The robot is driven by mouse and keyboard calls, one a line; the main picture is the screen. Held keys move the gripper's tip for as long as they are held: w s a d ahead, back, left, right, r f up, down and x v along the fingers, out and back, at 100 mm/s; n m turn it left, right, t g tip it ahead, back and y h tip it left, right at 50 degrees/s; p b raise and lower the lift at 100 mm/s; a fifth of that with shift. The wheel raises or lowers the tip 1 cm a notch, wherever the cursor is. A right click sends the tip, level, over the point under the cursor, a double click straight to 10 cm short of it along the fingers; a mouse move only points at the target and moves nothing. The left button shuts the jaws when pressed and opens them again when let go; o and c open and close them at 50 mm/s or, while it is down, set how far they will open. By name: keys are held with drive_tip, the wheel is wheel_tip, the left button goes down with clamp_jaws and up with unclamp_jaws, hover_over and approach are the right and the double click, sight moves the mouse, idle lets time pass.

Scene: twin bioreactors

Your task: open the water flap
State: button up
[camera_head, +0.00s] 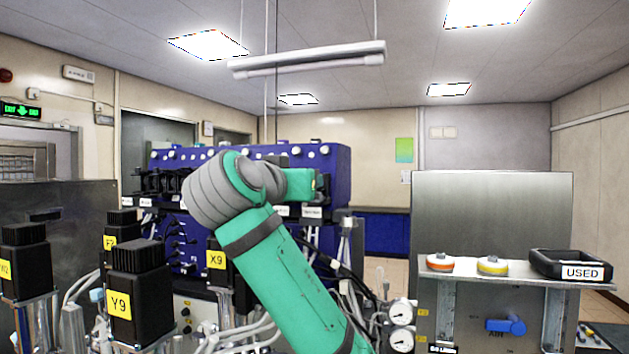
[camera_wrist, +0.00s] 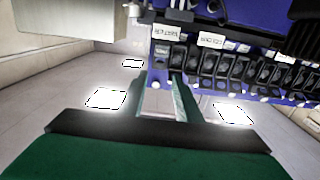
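In the wrist view, which looks upside down, a row of black flaps lines the blue cabinet front. A white label (camera_wrist: 168,32), seemingly reading WATER, marks the flap (camera_wrist: 160,54) at the left end of the row. My gripper (camera_wrist: 168,82) reaches up to this end flap, its fingers close to it or overlapping it. I cannot tell whether they touch, or how far apart they are. In the head view, my green arm stands in front of the blue cabinet (camera_head: 335,165). It hides part of the cabinet front, and my fingertips are not visible there.
Black motor units, including Y9 (camera_head: 137,290), stand at the left and front. Pressure gauges (camera_head: 401,341) and tubing sit low in the middle. At right, a metal stand (camera_head: 490,205) carries two round caps and a black USED tray (camera_head: 570,264). More black flaps (camera_wrist: 225,65) adjoin the end flap.

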drive_tip(key=x, duration=0.7)
drive_tip(key=shift+w+d+f, duration=0.1)
drive_tip(key=shift+w, duration=0.2)
drive_tip(key=shift+w, duration=0.1)
drive_tip(key=c, duration=0.7)
